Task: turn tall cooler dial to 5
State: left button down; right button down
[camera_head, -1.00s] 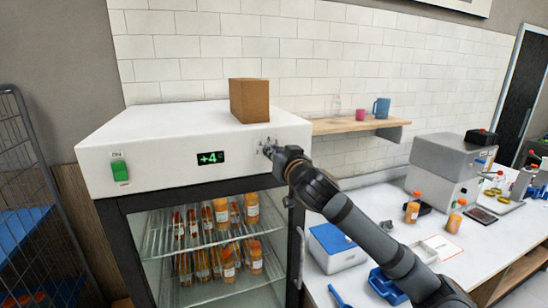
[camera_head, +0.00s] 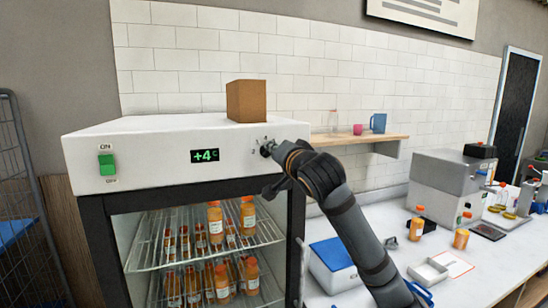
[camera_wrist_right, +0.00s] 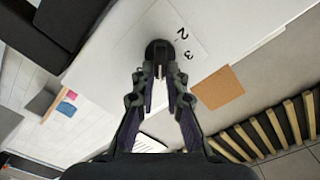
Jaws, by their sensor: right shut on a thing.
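The tall cooler (camera_head: 130,148) has a white top panel with a green display (camera_head: 205,155) reading +4 °C. Its dark round dial (camera_head: 266,148) is at the right end of the panel, with small printed numbers beside it. My right gripper (camera_head: 273,153) reaches the dial from the right and hides part of it. In the right wrist view, the fingertips (camera_wrist_right: 160,74) are shut on the black dial (camera_wrist_right: 158,48). The numbers 2 and 3 show to its right there; the other numbers and the pointer cannot be made out. My left gripper is not in view.
A green ON/OFF switch (camera_head: 107,164) is on the panel's left. A brown box (camera_head: 246,101) stands on top of the cooler, near the dial. Orange bottles (camera_head: 215,222) stand inside behind the glass door. A counter (camera_head: 400,245) with a grey machine (camera_head: 445,185) is to the right.

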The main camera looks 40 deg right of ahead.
dwell(0.5)
jog(key=c, duration=1.4)
grip_release()
notch_tip(320, 180, up, 10)
jog(key=shift+f, duration=0.1)
